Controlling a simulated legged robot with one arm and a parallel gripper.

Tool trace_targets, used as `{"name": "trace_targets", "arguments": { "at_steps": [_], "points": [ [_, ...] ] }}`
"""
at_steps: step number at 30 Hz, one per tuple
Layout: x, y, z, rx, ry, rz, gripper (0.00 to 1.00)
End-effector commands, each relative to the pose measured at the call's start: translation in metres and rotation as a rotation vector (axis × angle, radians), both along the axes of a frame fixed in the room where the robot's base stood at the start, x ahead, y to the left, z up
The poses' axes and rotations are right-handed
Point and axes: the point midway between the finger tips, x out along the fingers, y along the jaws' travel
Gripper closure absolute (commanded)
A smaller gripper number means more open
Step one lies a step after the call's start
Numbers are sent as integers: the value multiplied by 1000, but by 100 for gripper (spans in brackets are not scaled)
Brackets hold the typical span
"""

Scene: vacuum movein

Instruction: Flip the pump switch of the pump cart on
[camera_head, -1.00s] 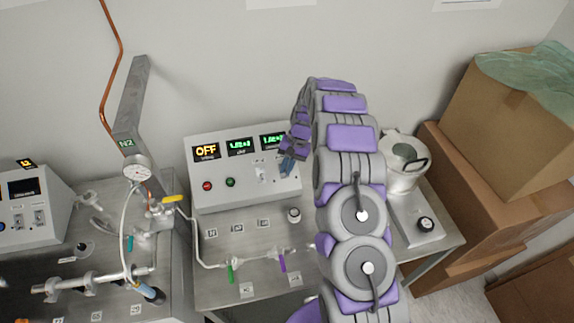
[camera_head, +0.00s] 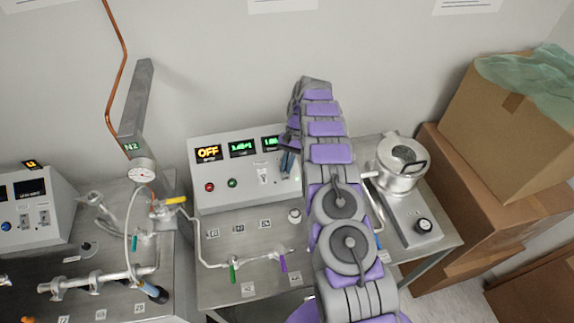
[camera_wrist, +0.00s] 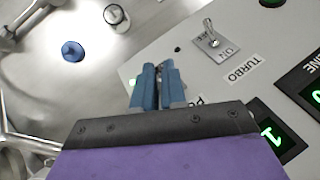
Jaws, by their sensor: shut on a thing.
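The pump cart's white control box (camera_head: 215,178) stands on a steel top against the wall, with a yellow OFF display and two green readouts. My gripper (camera_head: 287,163) is at the box's right front, partly behind my arm. In the wrist view, its blue fingers (camera_wrist: 157,72) are close together against the panel, beside a partly covered label starting with P. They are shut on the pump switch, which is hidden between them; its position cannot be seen. The turbo switch (camera_wrist: 212,38) stands free beside them, with its lever and ON mark showing.
Red (camera_head: 209,187) and green (camera_head: 232,183) buttons are on the panel's left. Tubing with a green-handled valve (camera_head: 232,273) and a purple-handled valve (camera_head: 282,262) runs in front. A metal pot (camera_head: 400,170) and cardboard boxes (camera_head: 465,205) stand at right.

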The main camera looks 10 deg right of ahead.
Motion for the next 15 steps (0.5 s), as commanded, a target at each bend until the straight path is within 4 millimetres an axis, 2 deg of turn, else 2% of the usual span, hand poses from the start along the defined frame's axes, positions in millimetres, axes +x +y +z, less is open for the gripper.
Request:
{"name": "trace_targets", "arguments": {
  "at_steps": [15],
  "points": [
    [2,0,-1,0,28,0,100]
  ]
}}
